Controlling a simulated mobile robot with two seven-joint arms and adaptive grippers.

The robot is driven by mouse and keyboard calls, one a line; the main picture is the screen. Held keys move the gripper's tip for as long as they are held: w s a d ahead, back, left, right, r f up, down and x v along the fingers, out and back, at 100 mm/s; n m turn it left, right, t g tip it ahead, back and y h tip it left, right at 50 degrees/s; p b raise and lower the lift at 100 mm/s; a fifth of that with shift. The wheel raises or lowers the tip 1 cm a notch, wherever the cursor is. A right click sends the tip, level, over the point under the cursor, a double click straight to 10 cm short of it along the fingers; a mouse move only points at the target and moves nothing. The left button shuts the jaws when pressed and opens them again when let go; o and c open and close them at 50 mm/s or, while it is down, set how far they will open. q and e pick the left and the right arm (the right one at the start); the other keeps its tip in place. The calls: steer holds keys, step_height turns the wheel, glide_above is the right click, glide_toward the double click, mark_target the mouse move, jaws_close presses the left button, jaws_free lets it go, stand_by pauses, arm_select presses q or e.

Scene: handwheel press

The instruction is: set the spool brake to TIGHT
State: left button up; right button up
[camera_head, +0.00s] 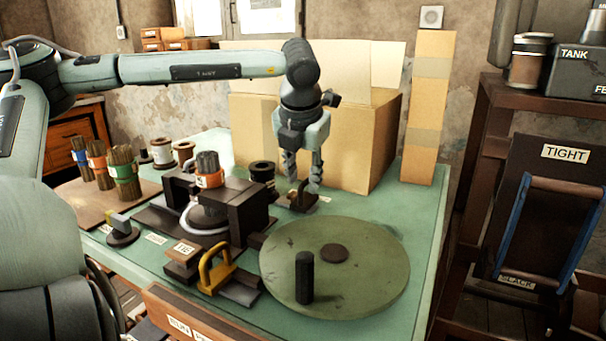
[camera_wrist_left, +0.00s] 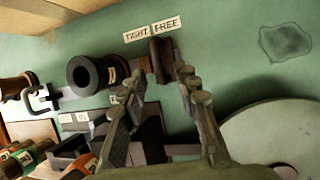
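The spool brake lever (camera_wrist_left: 160,62) is a small dark brown bar standing by the TIGHT label (camera_wrist_left: 137,34) and FREE label (camera_wrist_left: 166,24) in the left wrist view. Its top lies near the seam between the labels; I cannot tell its exact setting. In the head view the brake (camera_head: 298,199) is a small brassy piece on a dark base behind the turntable. My left gripper (camera_head: 303,184) points down over it. In the wrist view the open fingers (camera_wrist_left: 158,76) stand on either side of the lever, with visible gaps. My right gripper is not in view.
A dark spool (camera_wrist_left: 92,74) stands left of the brake. A green turntable (camera_head: 350,265) with an upright black handle (camera_head: 304,277) is in front. A cardboard box (camera_head: 365,135) stands behind. A blue lever frame (camera_head: 510,225) at right also carries a TIGHT label.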

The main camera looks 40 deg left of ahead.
arm_select(q)
steer(key=shift+c, duration=0.6)
jaws_close()
